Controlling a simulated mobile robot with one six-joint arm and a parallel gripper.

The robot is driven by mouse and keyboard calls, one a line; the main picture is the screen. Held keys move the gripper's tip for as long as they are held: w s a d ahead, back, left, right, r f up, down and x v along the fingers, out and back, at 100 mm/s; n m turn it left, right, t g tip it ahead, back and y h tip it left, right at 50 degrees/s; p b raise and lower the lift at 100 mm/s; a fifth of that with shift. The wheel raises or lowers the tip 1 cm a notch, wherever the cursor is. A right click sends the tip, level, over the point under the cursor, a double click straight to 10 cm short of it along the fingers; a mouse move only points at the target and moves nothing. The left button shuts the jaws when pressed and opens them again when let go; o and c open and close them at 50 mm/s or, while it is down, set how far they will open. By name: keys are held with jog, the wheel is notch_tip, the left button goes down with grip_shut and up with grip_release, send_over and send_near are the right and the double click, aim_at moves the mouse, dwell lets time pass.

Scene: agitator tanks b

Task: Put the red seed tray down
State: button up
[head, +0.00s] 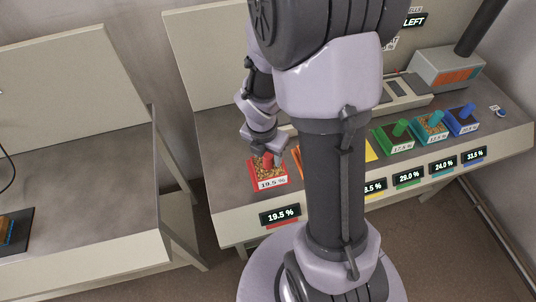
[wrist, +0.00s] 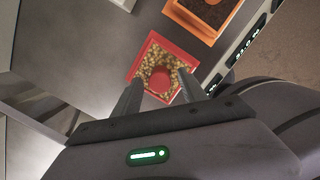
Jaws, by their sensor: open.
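The red seed tray (head: 252,178) stands on the bench near its left front corner, with a "19.5 %" label on its front. It is filled with pale seeds and has a red upright handle in the middle. My gripper (head: 267,150) is just above this handle. In the wrist view the red tray (wrist: 178,47) lies beyond my open gripper (wrist: 159,80), its handle between the two fingers. I see no finger clearly pressed on the handle. The tray appears to rest flat on the bench.
An orange tray (wrist: 215,33) stands beside the red one. Green (head: 393,138), teal (head: 430,126) and blue (head: 463,120) trays stand farther right. A display (head: 280,215) reads 19.5 %. My arm hides the bench's middle. Bench surface left of the red tray is clear.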

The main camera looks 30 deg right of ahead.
notch_tip(320, 180, up, 10)
jog(key=a+r+p, duration=0.1)
jog(key=p, duration=0.4)
notch_tip(320, 180, up, 9)
jog(key=m+t, duration=0.2)
jog(key=m, duration=0.9)
send_over(265, 170)
jog(key=s+a, duration=0.2)
jog(key=a, duration=0.3)
jog(key=s+a+r+m+t+y, duration=0.3)
jog(key=s+a+r+m, duration=0.5)
jog(key=m, duration=0.9)
jog(key=shift+s+r+y+b, duration=0.3)
jog(key=shift+s, duration=0.05)
